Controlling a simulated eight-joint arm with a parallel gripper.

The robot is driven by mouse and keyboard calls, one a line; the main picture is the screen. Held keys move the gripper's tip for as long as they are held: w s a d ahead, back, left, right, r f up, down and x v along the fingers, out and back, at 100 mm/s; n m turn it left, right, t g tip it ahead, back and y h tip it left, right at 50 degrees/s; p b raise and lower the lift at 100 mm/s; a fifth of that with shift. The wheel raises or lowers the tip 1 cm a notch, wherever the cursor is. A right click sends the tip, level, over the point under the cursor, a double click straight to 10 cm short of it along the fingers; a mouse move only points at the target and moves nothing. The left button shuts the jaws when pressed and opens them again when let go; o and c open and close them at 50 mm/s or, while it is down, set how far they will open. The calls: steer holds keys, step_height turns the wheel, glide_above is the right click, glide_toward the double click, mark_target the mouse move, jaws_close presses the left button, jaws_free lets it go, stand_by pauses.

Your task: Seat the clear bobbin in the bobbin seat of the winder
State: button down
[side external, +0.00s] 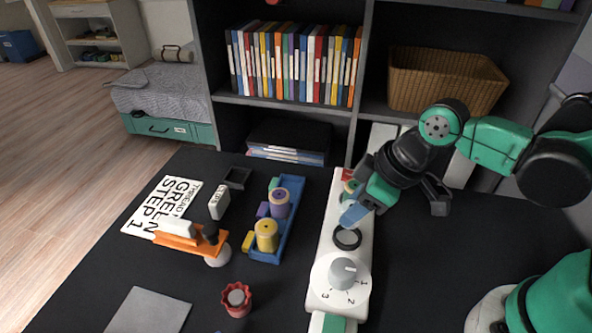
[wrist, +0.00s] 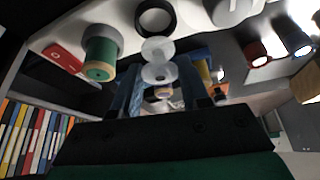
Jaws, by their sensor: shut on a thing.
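The clear bobbin (wrist: 158,50) shows in the wrist view as two pale translucent flanges between my fingertips. My gripper (side external: 354,213) has blue fingers shut on it, above the white winder (side external: 327,262). In the wrist view my gripper (wrist: 162,88) points toward the winder. The bobbin seat appears as a dark ring (side external: 347,239) on the winder's top, close to the fingertips; it also shows in the wrist view (wrist: 155,18), apart from the bobbin in the picture. The exact height gap is unclear. In the side view the fingers mostly hide the bobbin.
A green spool (wrist: 102,58) and red switch (wrist: 62,57) sit on the winder beyond the seat; a grey dial (side external: 342,272) is nearer. A blue tray (side external: 285,240) with purple and yellow spools stands left.

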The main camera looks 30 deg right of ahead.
mark_target(353, 225)
steer(key=shift+f, duration=2.05)
steer(key=shift+f, duration=0.1)
steer(key=shift+c, duration=2.2)
jaws_free()
steer(key=shift+v, duration=6)
steer(key=w+d+m+t+h, duration=0.2)
steer(key=w+d+m+t, duration=0.1)
steer(key=d+m, duration=0.3)
steer(key=shift+w+d+f+m+h, duration=0.3)
steer(key=shift+w+f+m, duration=0.1)
steer(key=shift+w, duration=0.4)
steer(key=shift+a, duration=0.1)
